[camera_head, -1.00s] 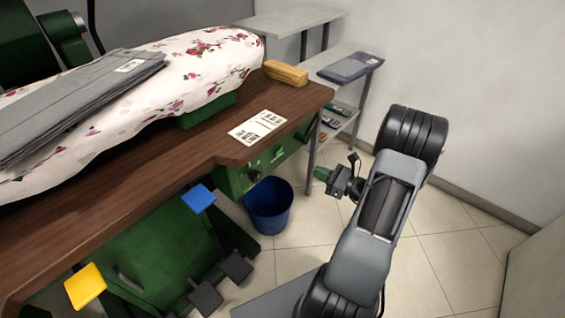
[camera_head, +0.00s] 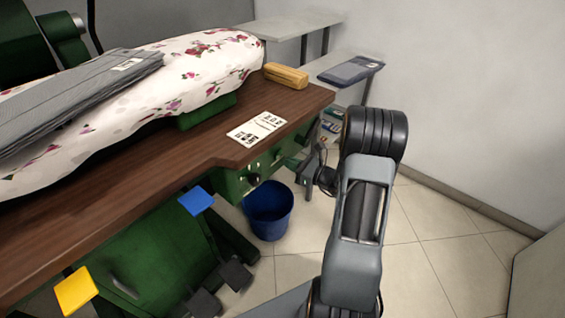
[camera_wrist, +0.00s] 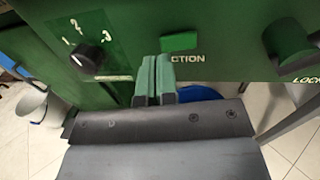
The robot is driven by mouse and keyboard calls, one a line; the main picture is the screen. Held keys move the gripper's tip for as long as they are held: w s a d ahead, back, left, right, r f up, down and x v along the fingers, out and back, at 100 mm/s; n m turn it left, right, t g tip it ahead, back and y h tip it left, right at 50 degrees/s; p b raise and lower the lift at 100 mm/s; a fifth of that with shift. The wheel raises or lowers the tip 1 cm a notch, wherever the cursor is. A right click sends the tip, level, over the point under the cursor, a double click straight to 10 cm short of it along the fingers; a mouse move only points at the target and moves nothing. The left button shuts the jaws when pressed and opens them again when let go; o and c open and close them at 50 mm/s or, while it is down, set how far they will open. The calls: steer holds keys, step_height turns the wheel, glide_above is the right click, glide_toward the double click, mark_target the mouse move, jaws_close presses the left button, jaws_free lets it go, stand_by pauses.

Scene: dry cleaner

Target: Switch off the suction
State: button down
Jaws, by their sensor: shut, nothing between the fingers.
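The suction switch (camera_wrist: 179,42) is a small green block on the green panel (camera_wrist: 225,25) in the wrist view. The label below it reads "CTION", its first letters hidden behind my fingers. My gripper (camera_wrist: 154,62) is shut and empty, its green fingertips just below and left of the switch. I cannot tell whether they touch the panel. In the head view the panel (camera_head: 235,183) is under the table's right end, and my gripper (camera_head: 302,165) is beside it, partly hidden by my arm.
A black dial (camera_wrist: 91,57) marked 1, 2, 3 is left of the switch; a green knob (camera_wrist: 287,39) labelled "LOCK" is to its right. A blue bucket (camera_head: 268,210) stands below the panel. Shelves (camera_head: 345,65) stand behind. A card (camera_head: 256,128) and yellow block (camera_head: 286,75) lie on the table.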

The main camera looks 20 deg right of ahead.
mark_target(276, 157)
steer(key=shift+b+x, duration=0.35)
steer(key=shift+x, duration=1.35)
steer(key=shift+w+a, duration=0.2)
steer(key=shift+w, duration=0.05)
steer(key=shift+s, duration=0.1)
steer(key=s+d+p, duration=0.2)
steer(key=s+d, duration=0.1)
steer(key=s, duration=1)
steer(key=shift+s+d+p, duration=0.2)
steer(key=shift+d+p, duration=0.2)
